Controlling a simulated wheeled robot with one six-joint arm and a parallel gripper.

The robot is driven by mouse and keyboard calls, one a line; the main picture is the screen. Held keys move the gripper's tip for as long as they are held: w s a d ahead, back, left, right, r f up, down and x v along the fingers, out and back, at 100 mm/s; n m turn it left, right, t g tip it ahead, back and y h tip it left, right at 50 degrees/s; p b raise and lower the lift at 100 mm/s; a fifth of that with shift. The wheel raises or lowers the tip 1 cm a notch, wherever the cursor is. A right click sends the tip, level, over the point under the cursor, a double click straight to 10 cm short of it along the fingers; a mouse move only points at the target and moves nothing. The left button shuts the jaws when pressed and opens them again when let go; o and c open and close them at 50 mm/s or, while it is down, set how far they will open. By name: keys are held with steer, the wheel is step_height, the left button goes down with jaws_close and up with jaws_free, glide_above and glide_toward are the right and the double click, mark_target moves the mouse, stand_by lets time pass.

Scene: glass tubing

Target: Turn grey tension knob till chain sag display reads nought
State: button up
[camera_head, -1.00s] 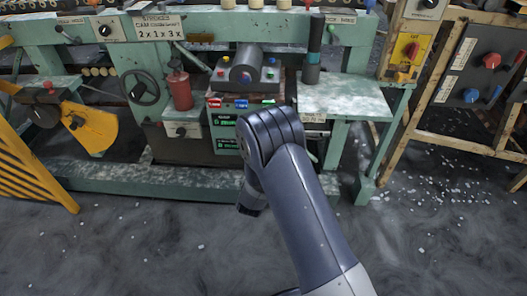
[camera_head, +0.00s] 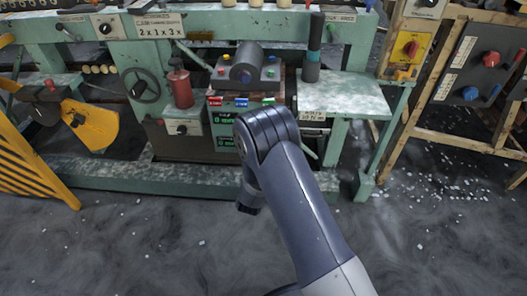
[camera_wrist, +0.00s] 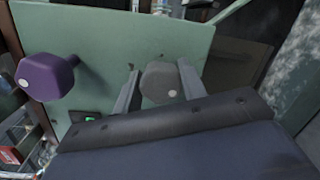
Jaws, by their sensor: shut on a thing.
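In the wrist view the grey knob (camera_wrist: 160,84), faceted with a pale dot, sits on a green panel (camera_wrist: 105,40). My gripper (camera_wrist: 160,72) has one finger on each side of the knob and is shut on it. In the head view my arm's bend hides the gripper and the grey knob. A dark display panel with green lit readouts (camera_head: 226,142) shows just left of my arm; its figures are too small to read surely. A small green-lit spot (camera_wrist: 90,118) shows below the panel in the wrist view.
A purple knob (camera_wrist: 46,76) stands left of the grey one, apart from my fingers. The floor in front is mostly clear.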

steer(key=o, duration=1)
steer(key=shift+c, duration=0.2)
steer(key=s+a+p, duration=0.1)
steer(key=s+p, duration=0.1)
steer(key=s, duration=0.8)
steer(key=shift+s+a+r, duration=0.2)
steer(key=shift+s+a, duration=0.1)
steer(key=shift+s, duration=0.05)
steer(key=shift+w, duration=0.15)
steer(key=w, duration=0.3)
steer(key=w+d+b, duration=0.1)
steer(key=w, duration=0.3)
steer(key=w+b, duration=0.1)
steer(key=w, duration=0.2)
steer(key=shift+w+d+f, duration=0.25)
steer(key=shift+w+d, duration=0.1)
steer(key=shift+s, duration=0.1)
